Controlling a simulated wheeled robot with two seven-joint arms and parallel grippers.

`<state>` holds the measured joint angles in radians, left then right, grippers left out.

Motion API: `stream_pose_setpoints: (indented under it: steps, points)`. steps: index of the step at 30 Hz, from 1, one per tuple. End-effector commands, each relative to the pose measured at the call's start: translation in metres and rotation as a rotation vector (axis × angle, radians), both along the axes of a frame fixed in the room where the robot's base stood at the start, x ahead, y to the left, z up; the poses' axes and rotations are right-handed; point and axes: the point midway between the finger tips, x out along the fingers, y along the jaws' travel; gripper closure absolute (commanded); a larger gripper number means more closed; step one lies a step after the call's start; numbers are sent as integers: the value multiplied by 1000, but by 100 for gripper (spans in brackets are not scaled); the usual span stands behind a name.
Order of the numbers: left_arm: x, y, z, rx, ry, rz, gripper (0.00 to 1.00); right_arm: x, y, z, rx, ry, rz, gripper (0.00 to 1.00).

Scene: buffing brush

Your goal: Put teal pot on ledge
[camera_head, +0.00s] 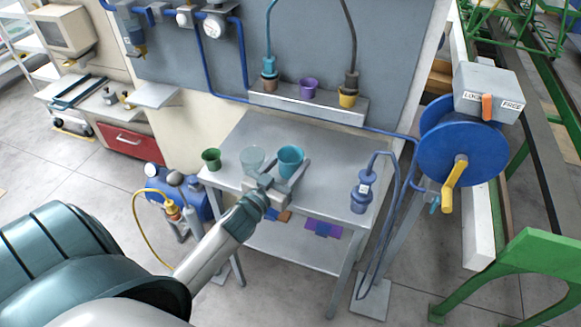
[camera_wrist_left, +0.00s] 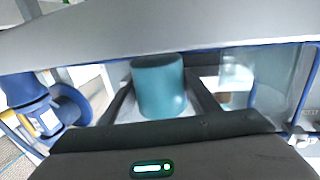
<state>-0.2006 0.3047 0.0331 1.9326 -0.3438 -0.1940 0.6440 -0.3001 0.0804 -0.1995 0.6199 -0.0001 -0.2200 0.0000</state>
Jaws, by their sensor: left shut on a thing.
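In the left wrist view the teal pot (camera_wrist_left: 158,86) appears between the two dark fingers (camera_wrist_left: 160,100). I cannot tell whether its base touches the table. The ledge (camera_head: 322,113) is a grey shelf on the wall panel behind the table. It carries a brown pot (camera_head: 269,83), a purple pot (camera_head: 308,88) and a yellow pot (camera_head: 347,97). My right gripper is not in view.
A clear glass-like cup (camera_head: 252,158) and a green pot (camera_head: 211,158) stand left of the teal pot. A blue tool with a hose (camera_head: 362,192) is at the table's right side. Two hoses (camera_head: 352,45) hang down to the ledge. A blue reel (camera_head: 462,140) stands to the right.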

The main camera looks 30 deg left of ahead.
Motion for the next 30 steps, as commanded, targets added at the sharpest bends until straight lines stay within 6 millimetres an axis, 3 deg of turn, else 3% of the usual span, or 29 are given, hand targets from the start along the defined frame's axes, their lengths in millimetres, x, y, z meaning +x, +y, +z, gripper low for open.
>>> stream_pose_setpoints:
  steps: [3,19,30]
  points:
    - [0,0,20,3,-5,-2,69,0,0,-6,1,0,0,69]
    - [-31,-92,76,-3,-4,-1,69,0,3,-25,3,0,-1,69]
    - [-37,-111,89,0,-1,0,69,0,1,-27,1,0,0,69]
